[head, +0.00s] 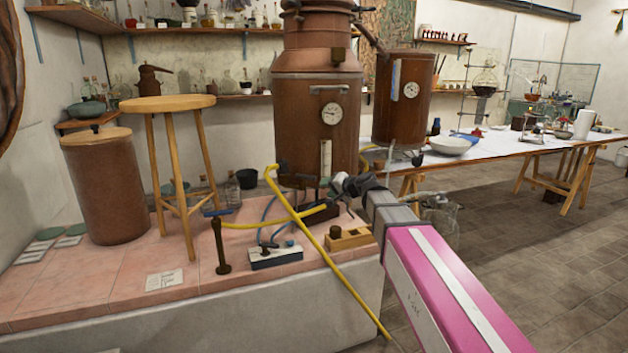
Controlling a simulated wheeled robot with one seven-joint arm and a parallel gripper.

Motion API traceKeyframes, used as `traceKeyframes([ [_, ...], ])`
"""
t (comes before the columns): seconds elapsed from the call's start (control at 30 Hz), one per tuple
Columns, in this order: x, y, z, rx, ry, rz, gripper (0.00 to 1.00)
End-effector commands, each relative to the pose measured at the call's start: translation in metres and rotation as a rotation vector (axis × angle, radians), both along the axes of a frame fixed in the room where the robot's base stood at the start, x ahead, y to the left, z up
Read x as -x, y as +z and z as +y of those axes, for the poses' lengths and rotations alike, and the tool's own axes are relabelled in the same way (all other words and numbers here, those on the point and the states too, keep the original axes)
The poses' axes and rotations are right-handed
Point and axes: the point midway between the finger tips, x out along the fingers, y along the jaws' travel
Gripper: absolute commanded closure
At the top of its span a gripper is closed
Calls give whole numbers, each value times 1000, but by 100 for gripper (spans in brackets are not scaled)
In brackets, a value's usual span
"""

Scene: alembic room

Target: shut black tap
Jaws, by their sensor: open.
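The tall copper still (316,120) stands on the pink tiled platform (110,280). A small dark fitting (282,168) sits low on its left front, where a yellow hose (320,240) begins. Another dark fitting (330,204) is at the still's foot, at the end of a second yellow hose. I cannot tell which is the black tap, nor how its handle is turned. My gripper (340,183) is open at the still's lower right front, close to these fittings. Its fingers are small and dark, and contact cannot be made out.
A wooden stool (168,104) and lidded brown barrel (103,185) stand left. A white box with blue hoses (275,256) and a wooden block (348,237) lie in front.

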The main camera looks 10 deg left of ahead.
Motion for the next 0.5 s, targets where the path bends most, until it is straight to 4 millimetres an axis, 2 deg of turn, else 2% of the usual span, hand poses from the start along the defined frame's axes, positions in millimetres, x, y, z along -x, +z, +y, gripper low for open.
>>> traceKeyframes([
  [0.2,14,10,2,-147,-222,205,56],
  [0.5,29,31,3,-412,-465,402,56],
])
